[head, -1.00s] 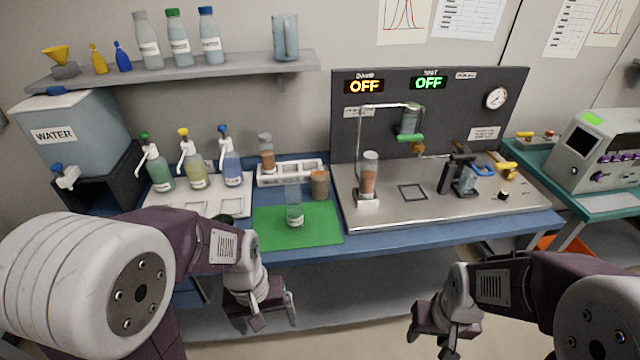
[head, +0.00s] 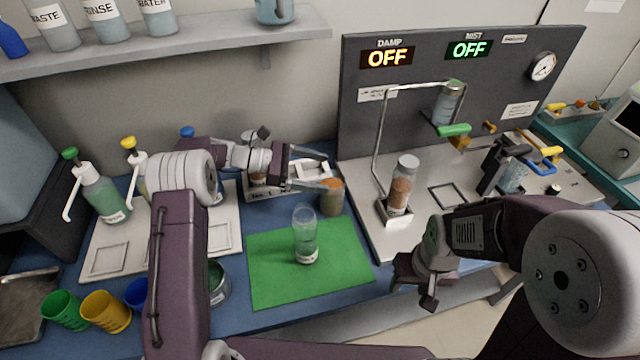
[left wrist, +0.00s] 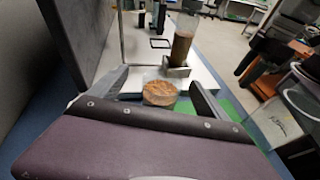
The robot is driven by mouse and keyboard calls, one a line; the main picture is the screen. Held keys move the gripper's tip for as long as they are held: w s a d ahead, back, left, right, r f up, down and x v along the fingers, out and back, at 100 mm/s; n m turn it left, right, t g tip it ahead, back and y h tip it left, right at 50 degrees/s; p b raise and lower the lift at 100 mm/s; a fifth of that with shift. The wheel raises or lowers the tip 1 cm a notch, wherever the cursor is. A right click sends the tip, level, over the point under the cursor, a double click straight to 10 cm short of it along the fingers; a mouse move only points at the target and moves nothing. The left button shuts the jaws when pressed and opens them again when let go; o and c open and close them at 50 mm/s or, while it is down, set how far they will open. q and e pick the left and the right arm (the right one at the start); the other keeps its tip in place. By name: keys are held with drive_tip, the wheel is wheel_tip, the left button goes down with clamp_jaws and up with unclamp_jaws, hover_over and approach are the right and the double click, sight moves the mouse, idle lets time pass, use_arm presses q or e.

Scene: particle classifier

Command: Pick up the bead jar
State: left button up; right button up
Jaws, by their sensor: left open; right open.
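The bead jar, a short clear open jar of orange-brown beads (head: 332,198), stands upright on the blue bench behind the green mat (head: 275,285). My left gripper (head: 329,172) is open; its nearer fingertip overlaps the jar's top in the head view. In the left wrist view, the jar (left wrist: 160,93) shows between the spread fingers of my left gripper (left wrist: 160,82). I cannot tell whether either finger touches it. My right gripper (head: 422,285) is open and empty, low at the bench's front edge, away from the jar.
A clear cylinder (head: 305,236) stands on the green mat. A white rack (head: 262,186) sits just left of the jar, partly behind my left arm. A tall brown-filled tube (head: 400,190) stands in a holder on the metal plate (head: 360,170) to the right. Pump bottles (head: 103,197) stand left.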

use_arm(q)
drive_tip(key=n, duration=0.1)
approach(342, 193)
drive_tip(key=w+f, duration=0.1)
drive_tip(key=w+d+f+b, duration=0.1)
drive_tip(key=f, duration=0.1)
drive_tip(key=shift+w+f, duration=0.2)
drive_tip(key=shift+w, duration=0.1)
drive_tip(key=shift+s+r, duration=0.1)
drive_tip(key=x, duration=0.3)
drive_tip(key=shift+w+d, duration=0.2)
drive_tip(key=shift+d, duration=0.1)
drive_tip(key=x, duration=0.5)
drive_tip(key=shift+s+d, duration=0.15)
drive_tip(key=shift+d, duration=0.1)
drive_tip(key=c, duration=1.8)
wheel_tip(342, 193, up, 10)
drive_tip(key=p, duration=0.1)
